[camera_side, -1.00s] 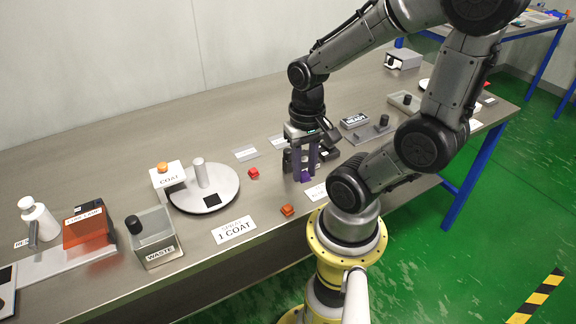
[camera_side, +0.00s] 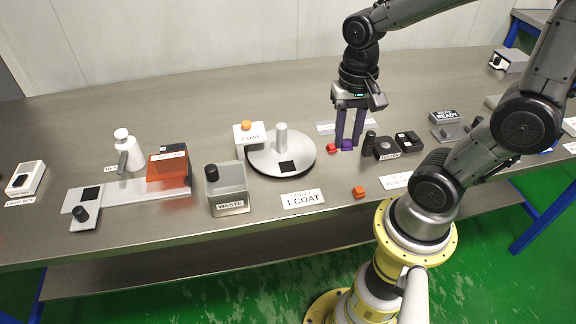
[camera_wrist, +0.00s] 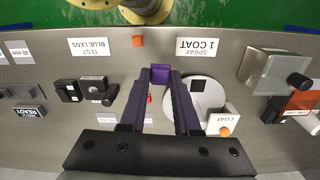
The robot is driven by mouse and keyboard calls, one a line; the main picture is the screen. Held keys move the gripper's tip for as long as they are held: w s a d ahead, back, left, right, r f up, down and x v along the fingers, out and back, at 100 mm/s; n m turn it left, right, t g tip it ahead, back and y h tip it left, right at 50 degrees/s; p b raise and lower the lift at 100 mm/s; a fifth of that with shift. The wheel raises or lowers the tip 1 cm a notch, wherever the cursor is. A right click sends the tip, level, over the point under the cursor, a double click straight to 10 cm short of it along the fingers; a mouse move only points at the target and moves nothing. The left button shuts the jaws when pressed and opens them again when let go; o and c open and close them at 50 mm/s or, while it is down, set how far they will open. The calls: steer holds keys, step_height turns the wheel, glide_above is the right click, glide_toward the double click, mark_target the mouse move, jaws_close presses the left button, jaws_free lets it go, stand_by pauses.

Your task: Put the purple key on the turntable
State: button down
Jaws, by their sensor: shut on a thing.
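The purple key (camera_side: 347,145) is a small purple block held between the fingertips of my gripper (camera_side: 348,140). In the wrist view the key (camera_wrist: 161,72) sits between the two purple-tinted finger ends, and it appears raised above the table. The turntable (camera_side: 262,158) is a round pale disc with a dark edge, a silver post and a black square patch. It lies to the left of my gripper in the side view and to the right of the fingers in the wrist view (camera_wrist: 212,92). The key is apart from the turntable.
A red block (camera_side: 331,148) lies between gripper and turntable. The COAT box (camera_side: 249,136) with its orange button stands at the turntable's back left. The WASTE bin (camera_side: 229,190) is further left. An orange block (camera_side: 359,192) lies in front. Black devices (camera_side: 386,148) stand right of my gripper.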

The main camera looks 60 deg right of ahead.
steer(key=a+n, duration=0.1)
glide_above(287, 167)
steer(key=f, duration=0.9)
steer(key=shift+s+f, duration=0.3)
steer(key=shift+f, duration=0.05)
steer(key=shift+w+f, duration=0.15)
steer(key=shift+f, duration=0.05)
steer(key=shift+w+d+f, duration=0.1)
steer(key=shift+w+f, duration=0.05)
steer(key=shift+f, duration=1.55)
steer(key=shift+f, duration=0.25)
steer(key=c, duration=0.6)
jaws_free()
steer(key=shift+c, duration=0.2)
steer(key=shift+r, duration=0.15)
